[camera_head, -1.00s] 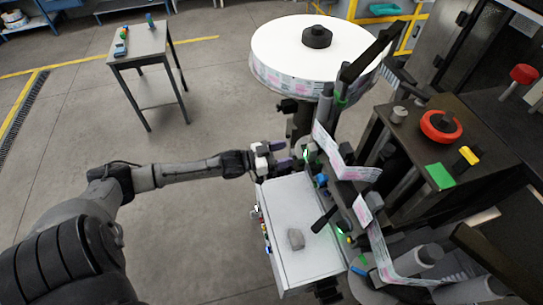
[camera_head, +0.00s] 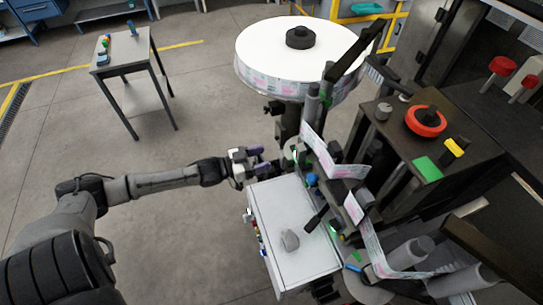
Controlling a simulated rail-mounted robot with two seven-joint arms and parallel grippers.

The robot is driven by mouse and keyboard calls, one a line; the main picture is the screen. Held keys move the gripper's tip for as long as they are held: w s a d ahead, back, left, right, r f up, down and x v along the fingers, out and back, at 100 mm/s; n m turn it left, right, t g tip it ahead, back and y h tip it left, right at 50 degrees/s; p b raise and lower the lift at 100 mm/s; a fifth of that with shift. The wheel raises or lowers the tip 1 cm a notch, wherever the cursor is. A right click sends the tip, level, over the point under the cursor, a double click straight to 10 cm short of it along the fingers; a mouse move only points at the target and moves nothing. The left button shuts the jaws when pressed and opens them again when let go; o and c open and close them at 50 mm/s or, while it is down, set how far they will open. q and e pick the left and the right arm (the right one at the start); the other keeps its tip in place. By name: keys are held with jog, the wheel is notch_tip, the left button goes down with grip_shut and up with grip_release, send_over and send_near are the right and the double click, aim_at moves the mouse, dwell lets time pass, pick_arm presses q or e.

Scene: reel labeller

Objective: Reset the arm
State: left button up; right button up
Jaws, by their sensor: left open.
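My left arm comes in from the left and reaches the labeller. My left gripper (camera_head: 262,160) is open and seems empty, just above the far left corner of the white-topped box (camera_head: 290,205). The machine's guides lie close to its fingertips, and I cannot tell whether they touch. My right gripper is not in view.
A large white reel (camera_head: 300,50) stands behind the gripper, with a label strip (camera_head: 345,170) running through the machine. A small table (camera_head: 125,60) stands far left; floor between is clear.

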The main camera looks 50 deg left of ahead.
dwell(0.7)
pick_arm(q)
jog(key=s+a+f+m+g+y, duration=0.2)
jog(key=s+f+g+y, duration=0.3)
jog(key=f+g+y, duration=0.3)
jog(key=s+d+n+g+h, duration=0.1)
jog(key=s+d+n+g, duration=0.4)
jog(key=s+d, duration=1.6)
notch_tip(320, 180, up, 14)
jog(key=w+p, duration=0.1)
jog(key=p, duration=1.3)
jog(key=shift+w+d+f+m, duration=0.2)
jog(key=shift+w+d+m, duration=0.15)
jog(key=shift+d, duration=0.1)
